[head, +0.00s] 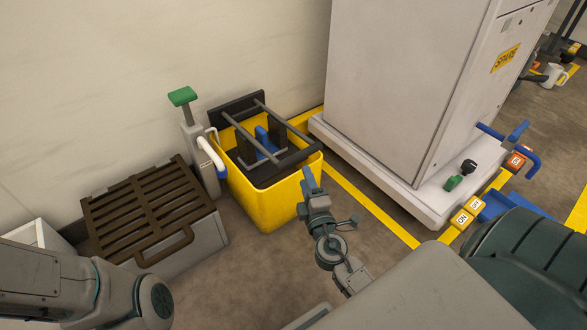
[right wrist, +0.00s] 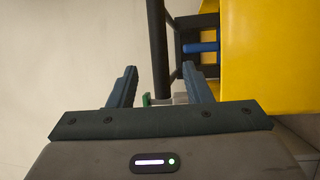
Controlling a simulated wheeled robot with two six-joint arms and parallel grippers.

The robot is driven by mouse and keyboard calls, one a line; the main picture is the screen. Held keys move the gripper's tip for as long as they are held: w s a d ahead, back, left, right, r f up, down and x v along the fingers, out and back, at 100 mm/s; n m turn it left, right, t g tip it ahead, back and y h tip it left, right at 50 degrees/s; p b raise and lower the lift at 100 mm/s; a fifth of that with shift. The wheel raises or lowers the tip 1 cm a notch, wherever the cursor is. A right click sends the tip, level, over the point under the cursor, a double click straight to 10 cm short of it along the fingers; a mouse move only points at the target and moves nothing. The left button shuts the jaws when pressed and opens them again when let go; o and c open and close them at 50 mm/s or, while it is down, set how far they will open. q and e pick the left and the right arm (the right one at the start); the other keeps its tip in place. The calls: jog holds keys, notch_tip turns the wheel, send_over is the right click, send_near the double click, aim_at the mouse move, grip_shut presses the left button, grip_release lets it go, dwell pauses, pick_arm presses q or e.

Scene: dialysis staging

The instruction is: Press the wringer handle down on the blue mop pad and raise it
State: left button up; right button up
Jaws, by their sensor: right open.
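The yellow bucket (head: 265,205) stands on the floor with a dark wringer frame (head: 285,165) across its top. A blue mop pad (head: 264,141) shows among the frame's bars, partly hidden. It also appears as a small blue piece in the right wrist view (right wrist: 200,47). A green-topped lever (head: 183,96) rises from a grey post at the bucket's left; I cannot tell for sure that it is the wringer handle. My right gripper (head: 309,178) is open and empty at the bucket's front right. It also shows in the right wrist view (right wrist: 160,90). My left gripper is out of view.
A white bar with a blue end (head: 211,155) is at the bucket's left. A slatted brown-lidded grey box (head: 190,240) stands left. A large white cabinet on a plinth (head: 400,190) is at the right. Yellow floor tape (head: 370,205) runs between.

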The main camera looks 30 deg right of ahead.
jog(key=p+x, duration=0.1)
jog(key=x, duration=0.9)
jog(key=shift+w+d+r, duration=0.1)
jog(key=shift+w, duration=0.3)
grip_shut()
